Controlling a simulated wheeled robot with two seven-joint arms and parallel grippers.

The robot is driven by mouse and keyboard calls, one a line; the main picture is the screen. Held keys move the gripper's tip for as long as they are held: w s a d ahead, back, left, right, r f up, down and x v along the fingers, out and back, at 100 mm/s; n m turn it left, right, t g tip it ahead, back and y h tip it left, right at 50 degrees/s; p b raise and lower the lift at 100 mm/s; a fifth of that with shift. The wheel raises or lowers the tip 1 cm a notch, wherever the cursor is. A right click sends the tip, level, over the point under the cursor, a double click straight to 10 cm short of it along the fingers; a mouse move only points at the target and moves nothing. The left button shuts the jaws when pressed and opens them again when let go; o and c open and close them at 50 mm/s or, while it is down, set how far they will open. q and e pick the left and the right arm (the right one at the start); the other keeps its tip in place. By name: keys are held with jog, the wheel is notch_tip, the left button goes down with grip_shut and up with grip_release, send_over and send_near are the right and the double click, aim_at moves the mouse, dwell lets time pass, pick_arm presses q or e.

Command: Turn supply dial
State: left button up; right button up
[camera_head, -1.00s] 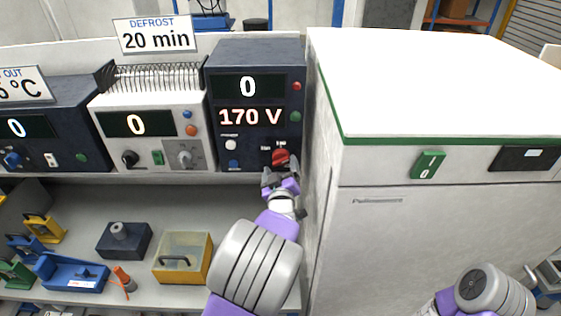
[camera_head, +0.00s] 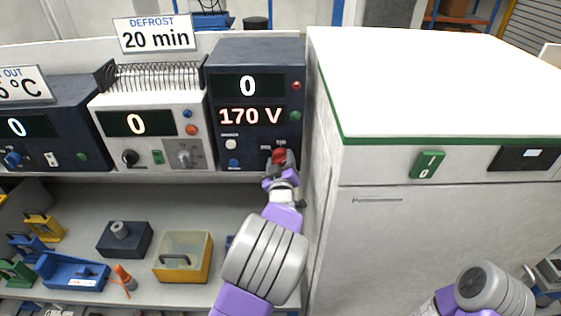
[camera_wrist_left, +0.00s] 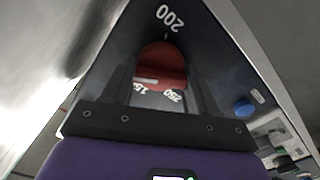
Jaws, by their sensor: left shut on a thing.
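The dark blue supply unit (camera_head: 256,105) stands on the shelf left of the big white cabinet. Its displays read 0 and 170 V. The red supply dial (camera_head: 279,156) is at its lower right; it also shows in the left wrist view (camera_wrist_left: 163,66), with a white pointer mark and printed numbers, 200 among them. My left gripper (camera_head: 280,165) is at the dial, its fingers on either side and shut on it; in the left wrist view the fingers (camera_wrist_left: 160,88) flank the dial. My right arm shows at the lower right, but its gripper is out of the frame.
A white unit (camera_head: 150,125) and another dark unit (camera_head: 45,125) stand to the left. The white cabinet (camera_head: 440,240) with a green switch (camera_head: 427,165) is close on the right. Below are a yellow box (camera_head: 183,257), a dark block (camera_head: 124,240) and a blue tray (camera_head: 70,272).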

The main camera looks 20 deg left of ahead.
pick_arm(q)
jog(key=shift+r+m, duration=0.15)
jog(key=shift+m, duration=0.25)
jog(key=shift+r+m, duration=0.15)
jog(key=shift+m, duration=2.25)
jog(key=shift+w, duration=0.1)
jog(key=o, duration=1.1)
jog(key=shift+c, duration=0.2)
jog(key=shift+d, duration=0.1)
jog(key=shift+s, duration=0.35)
jog(key=v, duration=0.7)
